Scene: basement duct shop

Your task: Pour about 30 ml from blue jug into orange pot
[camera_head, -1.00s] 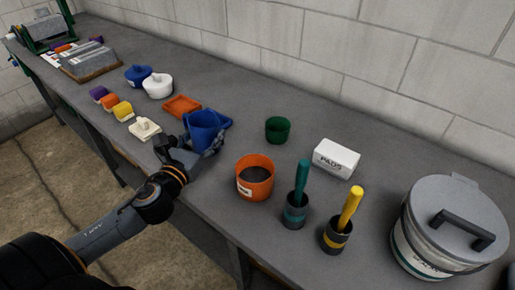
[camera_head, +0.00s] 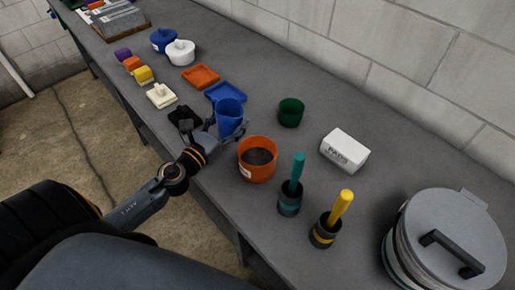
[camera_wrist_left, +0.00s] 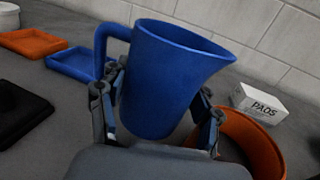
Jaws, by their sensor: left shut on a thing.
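The blue jug (camera_head: 229,115) is in my left gripper (camera_head: 227,131), near the table's front edge. In the left wrist view the jug (camera_wrist_left: 168,85) stands between the two fingers, close to upright, with its spout to the right and its handle to the left. What is inside it is hidden. The orange pot (camera_head: 243,164) stands just right of and nearer than the jug, with dark contents and a white label. In the left wrist view the pot (camera_wrist_left: 264,137) is partly hidden behind the gripper. My right gripper is not in view.
A blue tray (camera_head: 232,88), an orange tray (camera_head: 201,76) and a black square (camera_head: 185,118) lie left of the jug. A green cup (camera_head: 291,112) and a white PADS box (camera_head: 345,150) are behind the pot.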

